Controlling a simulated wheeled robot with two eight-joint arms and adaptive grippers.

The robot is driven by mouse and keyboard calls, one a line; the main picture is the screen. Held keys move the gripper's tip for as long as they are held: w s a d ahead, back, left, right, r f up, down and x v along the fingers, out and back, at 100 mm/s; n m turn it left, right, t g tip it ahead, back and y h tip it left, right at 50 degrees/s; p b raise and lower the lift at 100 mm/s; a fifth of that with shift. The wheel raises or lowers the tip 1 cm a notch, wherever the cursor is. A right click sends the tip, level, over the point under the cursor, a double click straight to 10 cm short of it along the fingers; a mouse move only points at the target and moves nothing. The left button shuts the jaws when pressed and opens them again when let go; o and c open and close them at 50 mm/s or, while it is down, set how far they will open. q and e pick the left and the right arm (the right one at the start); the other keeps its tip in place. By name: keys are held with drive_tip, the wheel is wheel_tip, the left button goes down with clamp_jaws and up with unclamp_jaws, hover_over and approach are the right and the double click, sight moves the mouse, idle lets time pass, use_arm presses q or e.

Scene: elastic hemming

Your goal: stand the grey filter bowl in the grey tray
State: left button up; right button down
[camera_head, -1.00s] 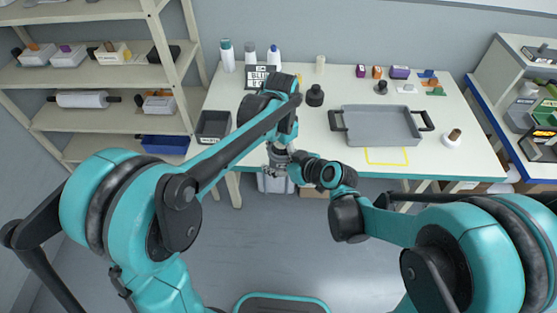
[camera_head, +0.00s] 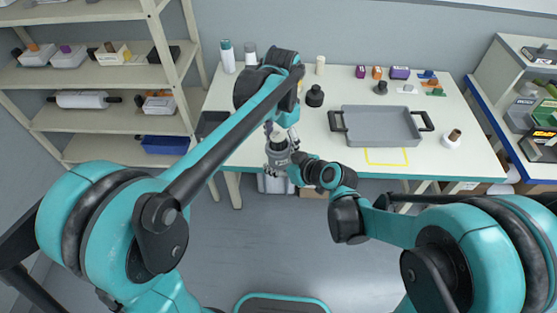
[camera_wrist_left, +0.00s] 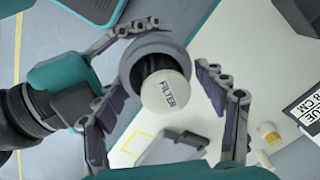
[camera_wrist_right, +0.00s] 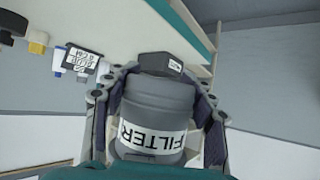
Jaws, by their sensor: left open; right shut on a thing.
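The grey filter bowl (camera_wrist_right: 158,108) carries a white FILTER label and is clasped between the fingers of my right gripper (camera_wrist_right: 160,82). In the head view the bowl (camera_head: 277,153) is held up in front of the table's front edge. My left gripper (camera_wrist_left: 158,88) is open, with its fingers on either side of the bowl (camera_wrist_left: 135,72) in the left wrist view; I cannot tell whether they touch it. The grey tray (camera_head: 382,143) lies flat and empty on the table, right of both grippers, with a dark handle at each end.
A yellow outline (camera_head: 386,163) marks the table in front of the tray. A black knob-like part (camera_head: 314,96) stands left of the tray, and a white-based brown piece (camera_head: 452,138) stands right of it. Bottles (camera_head: 227,57) and small boxes (camera_head: 399,72) line the back.

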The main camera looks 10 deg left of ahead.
sight(280, 136)
use_arm(q)
wheel_tip(280, 136, up, 6)
drive_tip(key=shift+s+f, duration=0.1)
drive_tip(key=shift+f, duration=0.05)
use_arm(e)
drive_tip(key=shift+w, duration=0.1)
use_arm(q)
drive_tip(key=shift+a+r, duration=0.15)
drive_tip(key=shift+r, duration=0.05)
use_arm(e)
drive_tip(key=shift+d, duration=0.1)
drive_tip(key=s+d+m+t+h, duration=0.3)
drive_tip(key=d+m+h, duration=0.55)
drive_tip(key=d, duration=1.45)
use_arm(q)
drive_tip(key=s+a+f+n+t, duration=0.3)
drive_tip(key=s+a, duration=0.3)
drive_tip(key=s, duration=0.2)
drive_tip(key=s+a+f+n+t, duration=0.4)
drive_tip(key=s+a+f+n, duration=0.1)
drive_tip(key=s, duration=0.3)
drive_tip(key=shift+a+f+n, duration=0.25)
drive_tip(key=shift+a+n, duration=0.05)
drive_tip(key=shift+a, duration=0.6)
use_arm(e)
drive_tip(key=shift+m+t, duration=0.4)
drive_tip(key=shift+m, duration=0.15)
drive_tip(key=shift+w+f, duration=1.65)
drive_tip(key=shift+f, duration=0.25)
